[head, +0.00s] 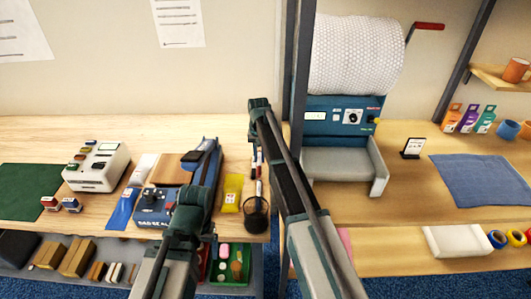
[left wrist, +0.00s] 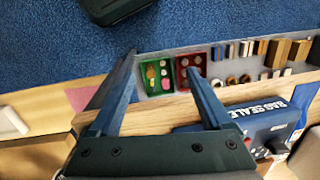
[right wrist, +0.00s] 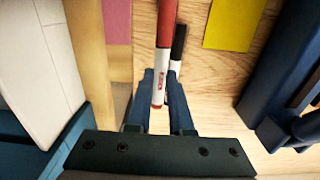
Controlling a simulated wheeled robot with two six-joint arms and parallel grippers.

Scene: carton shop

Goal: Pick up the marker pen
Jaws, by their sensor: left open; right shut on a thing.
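A marker pen (right wrist: 160,88) with a red upper part and a white lower end sits between the fingers of my right gripper (right wrist: 162,78), which is shut on it. A second marker, black and white (right wrist: 178,45), lies close beside it in the right wrist view. In the head view, markers (head: 258,187) show at the black pen cup (head: 257,222), below my right gripper; the arm partly hides this spot. I cannot tell whether the held pen is clear of the cup. My left gripper (left wrist: 160,72) is open and empty, near the blue bag sealer (left wrist: 255,118).
A yellow pouch (head: 232,192) lies left of the cup. A white label printer (head: 97,167) and a green mat (head: 30,190) are further left. A bubble-wrap dispenser (head: 347,112) stands right of my right arm. Small trays (left wrist: 155,77) sit on the lower shelf.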

